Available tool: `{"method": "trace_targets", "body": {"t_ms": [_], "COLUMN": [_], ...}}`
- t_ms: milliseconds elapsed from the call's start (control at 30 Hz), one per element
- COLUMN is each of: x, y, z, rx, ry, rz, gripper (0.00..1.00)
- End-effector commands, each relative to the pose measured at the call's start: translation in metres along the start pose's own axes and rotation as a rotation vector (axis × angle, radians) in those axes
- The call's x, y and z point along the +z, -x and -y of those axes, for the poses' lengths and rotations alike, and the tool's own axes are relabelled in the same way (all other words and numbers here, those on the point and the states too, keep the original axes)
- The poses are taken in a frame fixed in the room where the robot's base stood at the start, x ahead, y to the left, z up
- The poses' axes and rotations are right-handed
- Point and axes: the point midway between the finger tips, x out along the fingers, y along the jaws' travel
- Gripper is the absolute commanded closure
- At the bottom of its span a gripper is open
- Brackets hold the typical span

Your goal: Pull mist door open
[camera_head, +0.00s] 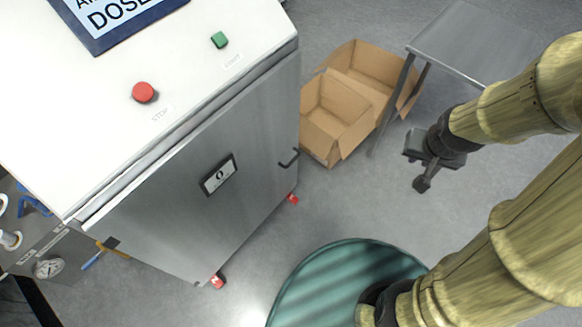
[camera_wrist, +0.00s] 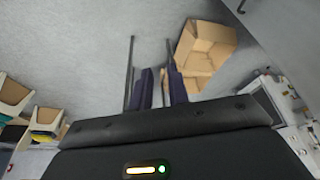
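The mist door (camera_head: 215,170) is the grey metal front panel of a white cabinet in the head view, and it looks shut. A small black bar handle (camera_head: 290,158) sits near its right edge. A black-framed plate (camera_head: 218,175) is at its middle. In the wrist view, a grey panel fills the top right corner with a small dark handle (camera_wrist: 241,6) on it. My gripper (camera_head: 418,172) is right of the door, well apart from the handle. In the wrist view its two dark fingers (camera_wrist: 161,86) stand apart with an empty gap between them.
Open cardboard boxes (camera_head: 335,115) stand on the floor right of the cabinet. A grey metal table (camera_head: 475,40) stands behind my gripper. The cabinet top has a red stop button (camera_head: 143,92) and a green start button (camera_head: 219,40). Floor (camera_head: 335,205) before the handle is clear.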

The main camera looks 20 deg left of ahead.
Motion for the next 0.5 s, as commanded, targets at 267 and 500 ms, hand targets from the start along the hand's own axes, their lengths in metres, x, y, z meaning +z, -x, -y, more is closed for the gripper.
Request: {"method": "trace_targets", "body": {"t_ms": [267,500], "x": [-0.014,-0.018], "y": [-0.127,-0.214], "z": [0.019,0.053], "rx": [-0.091,-0.273], "ry": [-0.052,-0.113], "rz": [-0.146,-0.229], "gripper": [0.83,0.83]}}
